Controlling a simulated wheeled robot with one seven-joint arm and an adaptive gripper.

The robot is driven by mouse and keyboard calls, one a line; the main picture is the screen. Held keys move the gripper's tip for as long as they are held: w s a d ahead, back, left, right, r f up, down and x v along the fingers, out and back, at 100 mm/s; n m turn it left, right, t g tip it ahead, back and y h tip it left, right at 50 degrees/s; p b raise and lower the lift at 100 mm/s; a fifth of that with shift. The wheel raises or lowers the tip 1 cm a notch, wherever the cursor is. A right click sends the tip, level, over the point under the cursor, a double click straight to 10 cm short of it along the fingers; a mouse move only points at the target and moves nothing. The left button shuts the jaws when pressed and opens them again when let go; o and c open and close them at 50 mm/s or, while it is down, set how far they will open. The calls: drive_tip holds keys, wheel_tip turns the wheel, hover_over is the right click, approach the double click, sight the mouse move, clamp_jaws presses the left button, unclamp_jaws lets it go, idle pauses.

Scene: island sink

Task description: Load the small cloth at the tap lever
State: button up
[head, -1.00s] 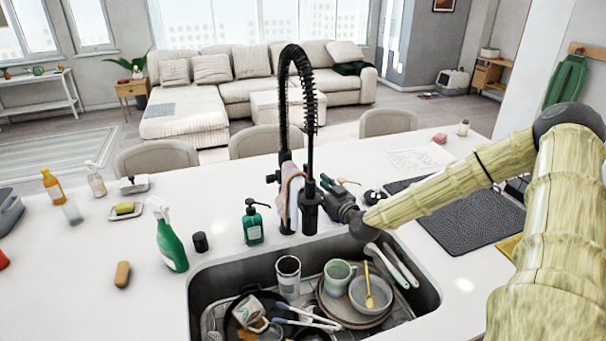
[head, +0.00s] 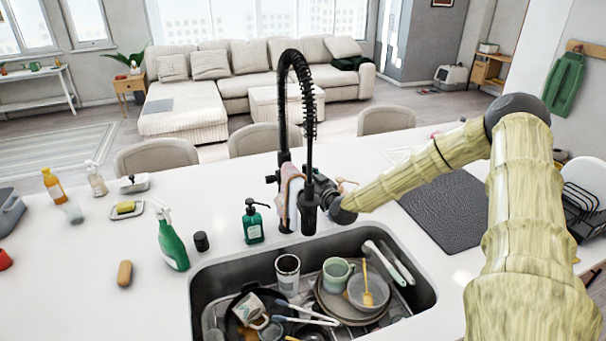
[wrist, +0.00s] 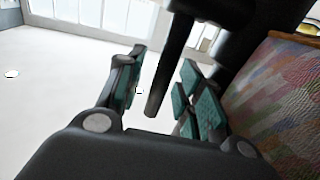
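A small pinkish cloth (head: 291,197) hangs at the black tap (head: 284,165) behind the sink. In the wrist view the cloth (wrist: 275,95) is a multicoloured patterned sheet at the right, outside the right finger. My gripper (head: 318,188) is close beside the tap on its right, partly hidden behind it. In the wrist view my gripper (wrist: 163,72) is open, with teal pads apart. A dark rod (wrist: 172,65) of the tap shows between the fingers; I cannot tell whether it is the lever or whether anything touches it. The cloth is not between the pads.
The sink (head: 205,282) holds plates, cups and cutlery. A green soap pump (head: 253,224), a green spray bottle (head: 171,240) and a dark small cup (head: 201,242) stand left of the tap. A dark mat (head: 445,212) lies at the right. The counter's left front is mostly clear.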

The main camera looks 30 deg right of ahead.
drive_tip(key=shift+w, duration=0.1)
clamp_jaws()
